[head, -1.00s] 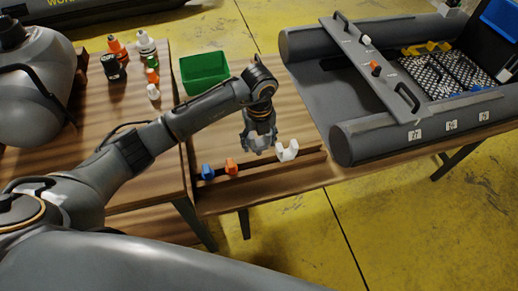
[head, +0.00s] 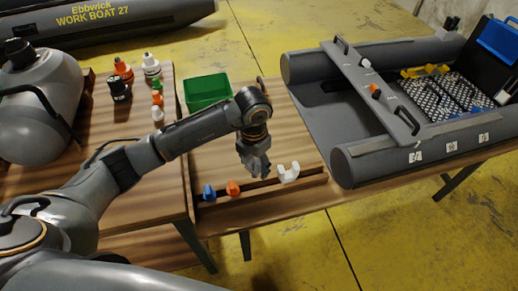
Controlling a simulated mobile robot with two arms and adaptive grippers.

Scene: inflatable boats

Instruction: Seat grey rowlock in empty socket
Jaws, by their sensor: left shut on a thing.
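My left gripper (head: 256,170) points down over the wooden table, just left of a white U-shaped rowlock (head: 289,174). Its fingers are shut on a small grey thing that blends in with them, seemingly the grey rowlock; its shape is mostly hidden. The white rowlock sits at the right end of a low wooden rack (head: 262,190). A blue piece (head: 209,192) and an orange piece (head: 233,188) stand in the rack further left. A grey board (head: 370,83) lies across the inflatable boat (head: 345,125) with small white and orange pieces on it; I cannot make out an empty socket. My right gripper is out of view.
A green bin (head: 208,91) stands behind my left arm. Several small bottles (head: 152,66) stand on the left table beside a large grey tank (head: 40,100). The boat has an upright handle at each board end. A blue box (head: 500,40) is at the far right.

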